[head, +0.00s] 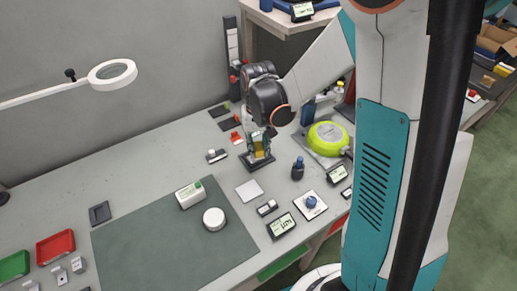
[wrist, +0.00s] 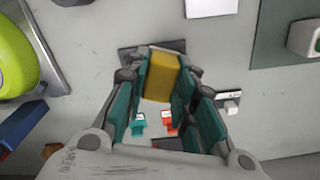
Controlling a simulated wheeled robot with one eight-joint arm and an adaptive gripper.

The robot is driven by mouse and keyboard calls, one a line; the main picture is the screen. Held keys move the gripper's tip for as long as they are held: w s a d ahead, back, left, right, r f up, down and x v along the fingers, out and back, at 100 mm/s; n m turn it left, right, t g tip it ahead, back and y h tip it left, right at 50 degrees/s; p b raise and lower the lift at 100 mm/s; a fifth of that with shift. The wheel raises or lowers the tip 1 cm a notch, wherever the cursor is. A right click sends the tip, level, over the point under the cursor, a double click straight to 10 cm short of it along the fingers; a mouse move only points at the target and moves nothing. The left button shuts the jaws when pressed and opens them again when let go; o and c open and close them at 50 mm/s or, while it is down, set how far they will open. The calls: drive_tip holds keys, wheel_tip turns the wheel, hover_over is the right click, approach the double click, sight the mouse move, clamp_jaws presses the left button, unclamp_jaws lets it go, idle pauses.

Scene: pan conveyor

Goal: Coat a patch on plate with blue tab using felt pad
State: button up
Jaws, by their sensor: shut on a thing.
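My gripper (head: 259,143) is shut on a yellow block (wrist: 160,75), which sits between the two fingers in the wrist view. Below the block is a dark flat base (head: 257,162), partly hidden in the wrist view (wrist: 130,55); I cannot tell whether block and base are joined, or whether this is the felt pad. A white square plate (head: 302,212) with a blue piece (head: 311,201) on it lies right of the gripper, near the table's front edge. I cannot tell whether that piece is the blue tab. A bare white plate (head: 249,190) lies in front of the gripper.
A yellow-green round device (head: 327,137) stands right of the gripper, with a dark bottle (head: 298,170) nearby. A grey-green mat (head: 160,240) carries a white box (head: 190,194) and a round white piece (head: 214,219). Red (wrist: 168,122) and teal (wrist: 138,123) pieces lie beyond the fingers.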

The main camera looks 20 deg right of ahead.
drive_tip(key=shift+r+p, duration=0.65)
drive_tip(key=shift+r, duration=0.6)
drive_tip(key=shift+f, duration=0.1)
